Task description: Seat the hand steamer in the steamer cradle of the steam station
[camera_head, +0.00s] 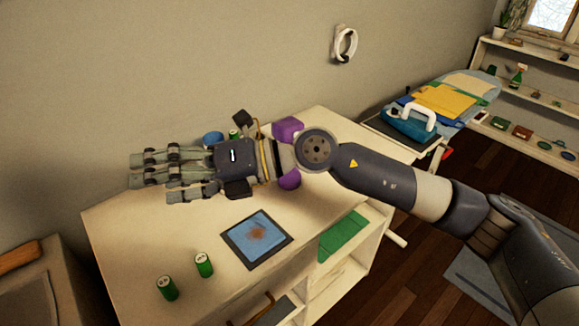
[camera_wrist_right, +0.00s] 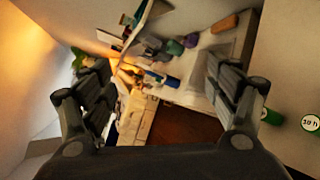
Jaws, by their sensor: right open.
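A teal-blue appliance with a white looped handle (camera_head: 410,122) rests on a dark pad at the near end of the ironing board, at the right of the head view. I cannot tell whether it is the hand steamer or the steam station. No cradle can be made out. My right gripper (camera_head: 150,174) is above the cream cabinet top, its fingers pointing left, open with nothing between them. In the right wrist view its fingers (camera_wrist_right: 160,100) are spread apart, with small, blurred things visible beyond. My left gripper is not in view.
The cream cabinet (camera_head: 120,235) carries a blue stained mat (camera_head: 257,235), green cans (camera_head: 167,288), a blue cup (camera_head: 213,138) and purple objects (camera_head: 288,127) partly hidden by my arm. Folded cloths (camera_head: 445,100) lie on the ironing board. A white ring-shaped fixture (camera_head: 345,43) is on the wall.

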